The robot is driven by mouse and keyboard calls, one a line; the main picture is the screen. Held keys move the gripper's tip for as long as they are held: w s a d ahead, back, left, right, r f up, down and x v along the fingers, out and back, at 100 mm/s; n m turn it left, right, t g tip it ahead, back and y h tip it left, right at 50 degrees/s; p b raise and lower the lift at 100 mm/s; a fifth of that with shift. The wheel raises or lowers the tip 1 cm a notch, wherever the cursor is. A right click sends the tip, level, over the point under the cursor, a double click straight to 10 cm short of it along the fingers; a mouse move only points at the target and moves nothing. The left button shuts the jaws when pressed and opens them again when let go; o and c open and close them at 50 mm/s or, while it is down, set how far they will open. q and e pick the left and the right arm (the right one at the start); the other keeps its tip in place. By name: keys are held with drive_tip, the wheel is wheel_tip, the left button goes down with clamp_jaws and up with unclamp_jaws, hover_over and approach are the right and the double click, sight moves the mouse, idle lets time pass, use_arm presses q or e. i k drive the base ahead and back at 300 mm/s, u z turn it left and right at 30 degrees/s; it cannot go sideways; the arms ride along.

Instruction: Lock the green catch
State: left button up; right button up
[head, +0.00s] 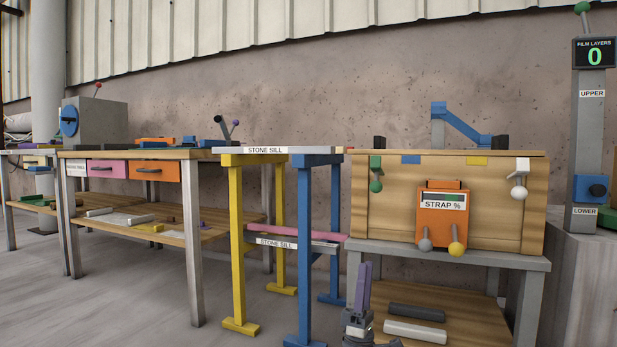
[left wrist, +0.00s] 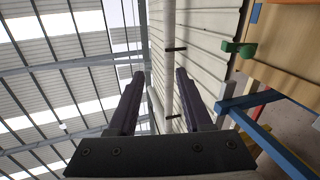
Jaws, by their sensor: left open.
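The green catch (head: 376,172) sits at the upper left of the front of the wooden crate (head: 500,215), with a round green knob hanging at its lower end. It also shows at the upper right of the left wrist view (left wrist: 238,49), well to the right of the fingers. My left gripper (head: 364,266) points upward in front of the grey bench, below the crate. Its two dark purple fingers also show in the left wrist view (left wrist: 160,73), apart with nothing between them. A white catch (head: 519,180) with a white knob sits at the crate's right.
An orange STRAP % box (head: 444,215) with a grey and a yellow knob is on the crate front. Left of the crate stand yellow (head: 238,240) and blue (head: 304,240) trestles bearing stone sills (head: 265,150). Grey bars (head: 415,330) lie on the lower shelf.

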sight(376, 186)
drive_tip(key=u, duration=1)
drive_tip(key=k, duration=0.95)
drive_tip(key=z, duration=0.9)
drive_tip(key=i, duration=1.7)
